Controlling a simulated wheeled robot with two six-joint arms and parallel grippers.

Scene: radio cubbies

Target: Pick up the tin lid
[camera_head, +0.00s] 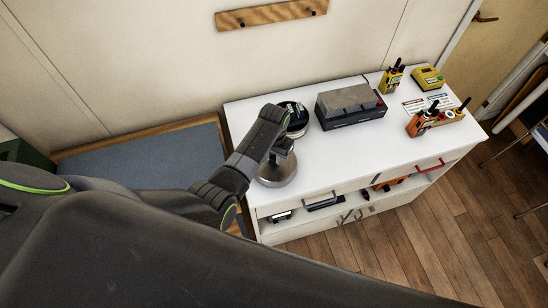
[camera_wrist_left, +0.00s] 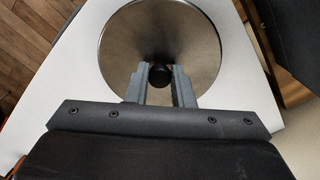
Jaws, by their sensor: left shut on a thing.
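The tin lid (camera_head: 277,174) is a round grey metal disc at the left front of the white cabinet top. In the left wrist view the lid (camera_wrist_left: 190,42) fills the upper middle, with a dark round knob (camera_wrist_left: 159,75) at its centre. My left gripper (camera_wrist_left: 160,80) is shut on that knob, one finger on each side. In the head view the left gripper (camera_head: 284,150) is over the lid and hides part of it. I cannot tell whether the lid touches the cabinet top. My right gripper is not in view.
Behind the gripper is a round dark container (camera_head: 297,119) with small items in it. A dark box with a grey top (camera_head: 350,102) stands to its right. Radios (camera_head: 392,78) and a yellow device (camera_head: 428,78) are farther right. The cabinet top's front middle (camera_head: 345,160) is clear.

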